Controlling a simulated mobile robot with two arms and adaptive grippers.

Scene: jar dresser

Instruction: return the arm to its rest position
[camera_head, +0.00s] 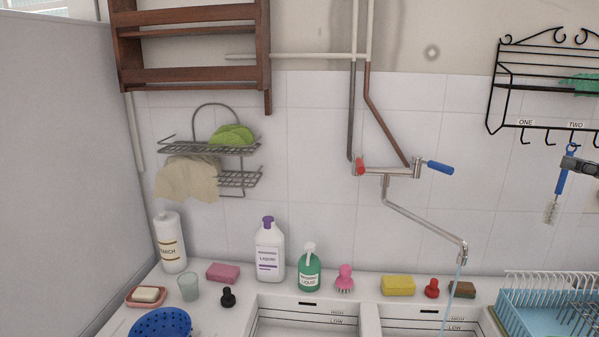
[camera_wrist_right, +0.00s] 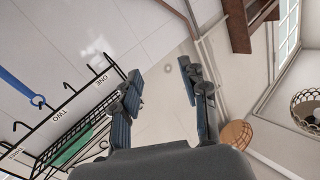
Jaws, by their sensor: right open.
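My right gripper (camera_head: 579,163) shows at the right edge of the head view, below the black wall rack (camera_head: 512,87) and close to a blue-handled brush (camera_head: 561,184). In the right wrist view its two fingers (camera_wrist_right: 164,92) are spread apart with nothing between them. The brush hangs at a rack hook near the "TWO" label, bristles down. In the wrist view its blue handle (camera_wrist_right: 18,90) lies at the far left, apart from the fingers. My left gripper is not in view.
A tap (camera_head: 388,172) runs water into the sink (camera_head: 300,322). Bottles, sponges and a pink brush (camera_head: 345,279) line the counter. A blue dish rack (camera_head: 530,315) stands at lower right. A wooden shelf (camera_head: 190,75) hangs upper left. The tiled wall between tap and rack is clear.

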